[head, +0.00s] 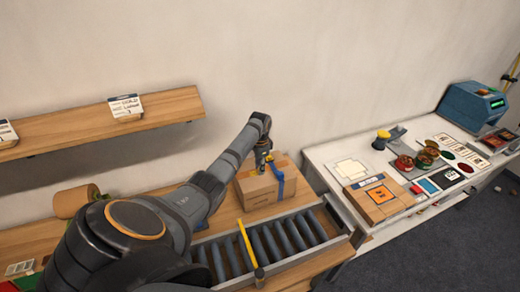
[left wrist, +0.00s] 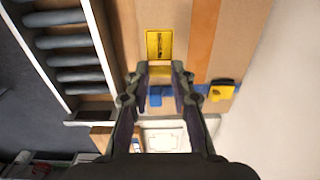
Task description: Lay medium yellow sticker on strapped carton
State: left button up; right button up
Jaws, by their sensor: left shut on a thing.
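The brown carton (head: 257,191) stands at the back end of the roller bench, with a blue strap (head: 281,181) around its right part. My left gripper (head: 265,165) is over the carton's top, pointing down. In the left wrist view the carton (left wrist: 180,25) lies ahead of the fingertips (left wrist: 160,70). A yellow sticker (left wrist: 159,45) with dark print shows just beyond the fingertips, and the jaws are shut on its near edge. I cannot tell whether the sticker touches the carton. A yellow buckle (left wrist: 221,91) sits on the blue strap to the right. My right gripper is out of view.
Rollers (head: 265,246) run in front of the carton, with a yellow bar (head: 247,243) across them. A wooden shelf (head: 95,122) is on the wall at left. A white table (head: 330,153) at right holds trays, cards and a blue machine (head: 470,104).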

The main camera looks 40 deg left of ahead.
aim_at(260, 180)
pick_arm(q)
jog(key=f, duration=0.2)
jog(key=w+a+f+b, duration=0.1)
jog(key=shift+f, duration=0.1)
jog(key=f+b, duration=0.2)
jog(key=shift+w+a+f, duration=0.15)
jog(key=shift+w+f, duration=0.05)
jog(key=shift+f, duration=0.1)
jog(key=shift+s+f+b, duration=0.1)
jog(key=shift+f+b, duration=0.05)
jog(key=shift+b, duration=0.3)
jog(key=shift+s+d+f, duration=0.1)
jog(key=shift+d+f, duration=0.15)
jog(key=shift+f, duration=0.05)
jog(key=shift+a, duration=0.1)
jog(key=o, duration=0.7)
jog(key=shift+o, duration=0.2)
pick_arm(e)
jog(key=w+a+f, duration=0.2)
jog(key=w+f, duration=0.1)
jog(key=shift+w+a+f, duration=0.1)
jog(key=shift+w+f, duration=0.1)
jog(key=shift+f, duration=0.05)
